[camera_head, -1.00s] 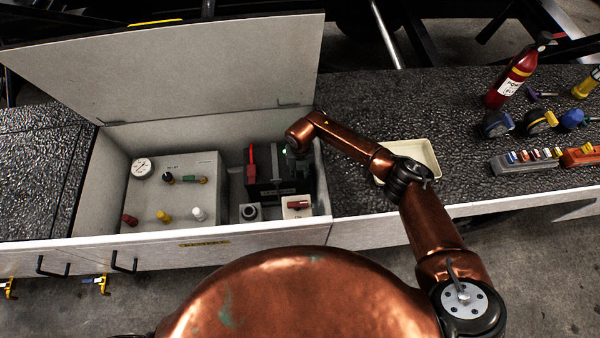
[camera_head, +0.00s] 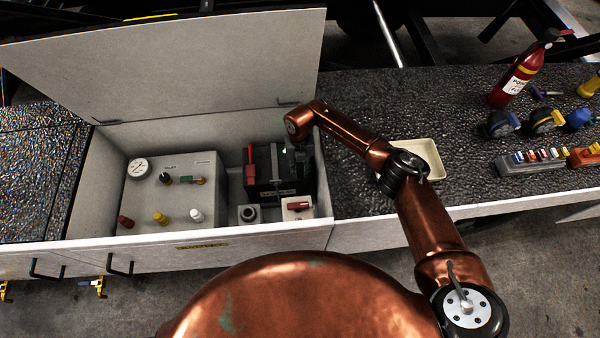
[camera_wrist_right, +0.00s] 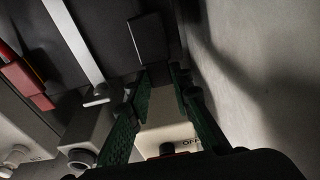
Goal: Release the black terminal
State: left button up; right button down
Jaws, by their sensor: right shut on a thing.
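The black battery (camera_head: 268,192) sits in the open bin, with a red terminal (camera_head: 250,165) on its left side. The red terminal also shows at the left of the right wrist view (camera_wrist_right: 25,80). My right gripper (camera_head: 303,160) reaches down at the battery's right side, partly hidden by its own wrist. In the right wrist view its green-padded fingers (camera_wrist_right: 165,78) close in around the black terminal (camera_wrist_right: 148,38), a dark block at the fingertips. The exact contact is dark and hard to see. My left gripper is out of view.
The raised lid (camera_head: 180,70) stands behind the bin. A switch box with a red handle (camera_head: 298,207) is in front. A cream tray (camera_head: 431,150) and a fire extinguisher (camera_head: 515,80) stand right.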

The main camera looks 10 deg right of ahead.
jog(key=shift+w+f+g+b, duration=0.1)
jog(key=shift+w+g+b, duration=0.25)
jog(key=shift+g+b, duration=0.6)
jog(key=shift+w+r+g+b, duration=0.1)
jog(key=shift+r+g+b, duration=0.2)
jog(key=shift+b, duration=0.8)
jog(key=shift+r, duration=0.2)
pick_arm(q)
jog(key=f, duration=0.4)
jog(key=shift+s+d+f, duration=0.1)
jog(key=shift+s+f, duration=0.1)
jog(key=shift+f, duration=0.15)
pick_arm(e)
jog(key=shift+r, duration=0.3)
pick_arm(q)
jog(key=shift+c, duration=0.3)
